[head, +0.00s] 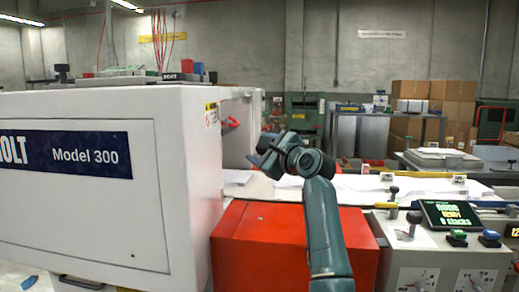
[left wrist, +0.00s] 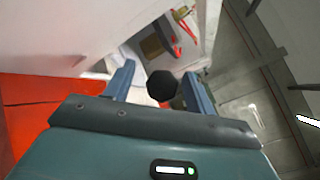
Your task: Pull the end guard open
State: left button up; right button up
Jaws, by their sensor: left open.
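The white Model 300 machine (head: 190,120) fills the left of the head view. A white panel (head: 242,107) stands at its right end, with an opening between them; I take this panel for the end guard, but cannot be sure. My left gripper (head: 262,152) is open in front of that end, above the red cover. In the left wrist view its two fingers (left wrist: 156,85) stand either side of a round black knob (left wrist: 161,87). I cannot tell whether they touch it. What the knob is fixed to is hidden behind it. My right gripper is not in view.
A red box-like cover (head: 260,245) lies below my left arm. A control panel with a screen (head: 448,214) and black-knobbed levers (head: 414,217) is at the right. Paper stacks (head: 360,187) lie on the bed behind. Red parts (left wrist: 178,53) show inside the opening.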

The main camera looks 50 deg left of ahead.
pick_arm(q)
jog(key=s+d, duration=0.1)
jog(key=d, duration=1.1)
jog(key=shift+s+d, duration=0.15)
jog(key=shift+s, duration=0.1)
